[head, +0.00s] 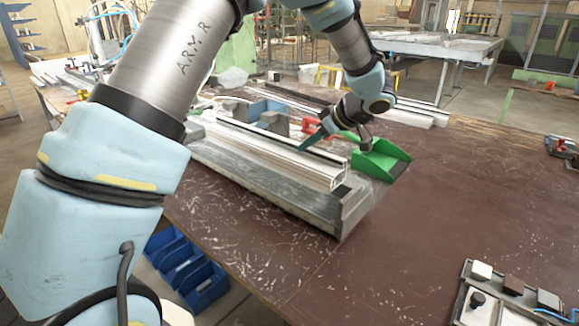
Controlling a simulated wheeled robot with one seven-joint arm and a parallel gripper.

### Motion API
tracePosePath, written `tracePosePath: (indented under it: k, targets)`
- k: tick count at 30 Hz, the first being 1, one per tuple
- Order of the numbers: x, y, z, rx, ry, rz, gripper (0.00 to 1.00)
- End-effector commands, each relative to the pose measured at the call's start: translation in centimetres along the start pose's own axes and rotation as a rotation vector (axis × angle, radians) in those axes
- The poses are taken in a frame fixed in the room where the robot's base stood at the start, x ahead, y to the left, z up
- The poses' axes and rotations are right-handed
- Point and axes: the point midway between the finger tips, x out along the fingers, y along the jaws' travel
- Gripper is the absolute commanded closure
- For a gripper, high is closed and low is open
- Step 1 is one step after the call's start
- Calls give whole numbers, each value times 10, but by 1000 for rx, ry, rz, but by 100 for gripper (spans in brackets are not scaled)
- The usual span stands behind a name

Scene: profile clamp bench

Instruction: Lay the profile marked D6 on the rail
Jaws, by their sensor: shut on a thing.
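My gripper (304,147) reaches down from the upper right, and its tip meets the top of a long white profile (270,157). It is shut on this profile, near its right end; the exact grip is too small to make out. The profile lies along or just above a long grey metal bed (290,199) on the bench, which seems to be the rail. I cannot tell whether the two touch. I cannot read a D6 mark on any profile. My arm hides the left end of the bed.
A green dustpan (381,160) stands right of the gripper, close to the wrist. Grey blocks (273,122) and a blue part sit behind the profile. Blue bins (186,270) are below the bench's front edge. A small tray (505,294) is at the lower right.

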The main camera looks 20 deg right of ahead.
Motion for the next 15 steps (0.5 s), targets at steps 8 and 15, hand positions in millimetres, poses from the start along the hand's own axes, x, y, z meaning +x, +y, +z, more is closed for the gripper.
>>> tracePosePath:
  k: [8,15]
  targets:
    - [23,0,22,0,3,0,100]
    - [40,0,38,2,3,-2,100]
